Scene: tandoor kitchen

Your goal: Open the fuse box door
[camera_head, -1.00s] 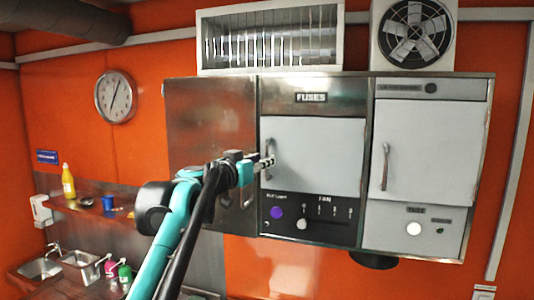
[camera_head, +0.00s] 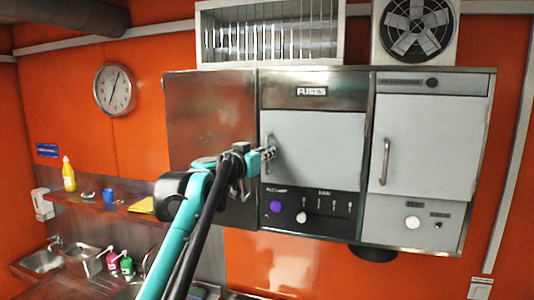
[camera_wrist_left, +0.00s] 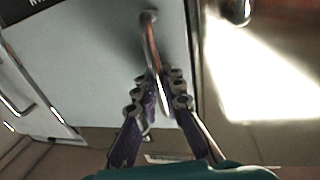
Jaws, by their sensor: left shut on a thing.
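The fuse box door (camera_head: 320,152) is a light grey panel under the "FUSES" label (camera_head: 311,91) in the head view, and it looks closed. Its curved metal handle (camera_head: 269,145) is upright at the door's left edge. My left gripper (camera_head: 268,153) is at this handle, with its fingers on it. In the left wrist view, the handle (camera_wrist_left: 151,45) runs down between the two fingers of my left gripper (camera_wrist_left: 160,97), which are shut on its lower part. The door (camera_wrist_left: 95,60) fills the upper left there. My right gripper is not in view.
A panel with a purple knob (camera_head: 276,206) and switches lies below the door. A grey cabinet with its own handle (camera_head: 385,162) is at right, and a steel panel (camera_head: 212,130) at left. A shelf (camera_head: 110,204) with bottles stands further left.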

